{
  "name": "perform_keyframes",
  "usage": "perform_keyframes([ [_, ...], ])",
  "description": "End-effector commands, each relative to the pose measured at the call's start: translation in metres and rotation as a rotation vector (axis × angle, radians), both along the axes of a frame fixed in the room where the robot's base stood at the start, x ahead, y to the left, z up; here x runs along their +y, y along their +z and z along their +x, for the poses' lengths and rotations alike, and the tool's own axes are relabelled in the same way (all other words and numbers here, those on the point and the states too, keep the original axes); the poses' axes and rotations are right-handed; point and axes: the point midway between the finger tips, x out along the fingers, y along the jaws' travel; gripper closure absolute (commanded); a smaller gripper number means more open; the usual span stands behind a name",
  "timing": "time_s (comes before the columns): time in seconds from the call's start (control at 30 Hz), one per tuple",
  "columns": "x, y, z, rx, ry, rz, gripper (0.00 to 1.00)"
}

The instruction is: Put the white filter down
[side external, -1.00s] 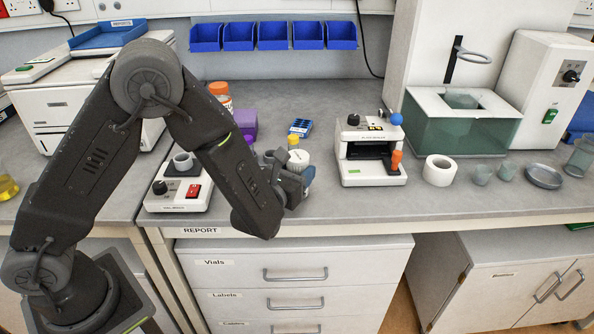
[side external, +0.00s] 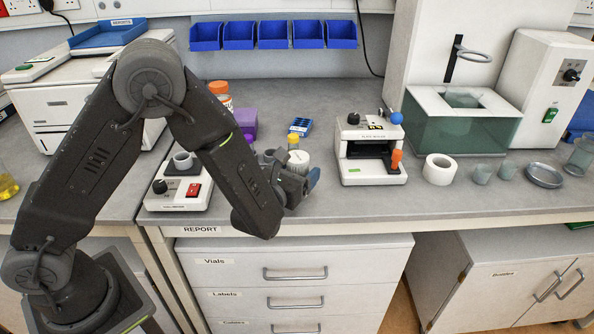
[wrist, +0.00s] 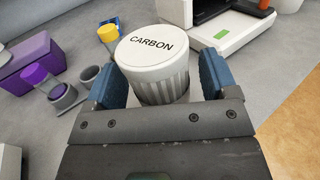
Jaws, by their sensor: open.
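The white filter (wrist: 160,60), a ribbed cylinder with CARBON on its lid, stands between the blue fingers of my gripper (wrist: 161,84) in the wrist view. My gripper is open, with a finger on each side of the filter and a gap showing on the right. In the side external view the filter (side external: 299,159) shows upright behind my gripper (side external: 299,184), near the front of the bench. Its base is hidden by my gripper, so its contact with the bench cannot be seen.
A plate reader (side external: 371,153) stands to the right, with a tape roll (side external: 439,170) beyond it. A small device with a red switch (side external: 178,193) is to the left. A yellow-capped vial (side external: 293,141) and purple box (side external: 244,119) are behind.

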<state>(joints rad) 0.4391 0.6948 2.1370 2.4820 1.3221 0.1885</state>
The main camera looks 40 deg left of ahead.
Motion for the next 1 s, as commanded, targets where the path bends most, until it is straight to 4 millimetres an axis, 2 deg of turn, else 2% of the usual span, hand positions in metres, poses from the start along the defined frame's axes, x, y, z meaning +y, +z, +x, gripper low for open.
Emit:
perform_keyframes([
  [0.17, -0.006, 0.001, -0.023, 0.002, -0.003, 0.001, 0.21],
  [0.4, -0.016, 0.001, -0.074, 0.002, -0.005, 0.001, 0.21],
  [0.6, -0.022, 0.001, -0.105, 0.001, -0.004, 0.000, 0.21],
  [0.87, -0.023, 0.002, -0.118, -0.002, 0.003, -0.001, 0.21],
  [0.93, -0.017, 0.006, -0.118, -0.007, 0.033, -0.015, 0.21],
  [1.0, -0.001, 0.015, -0.121, -0.016, 0.115, -0.054, 0.21],
])
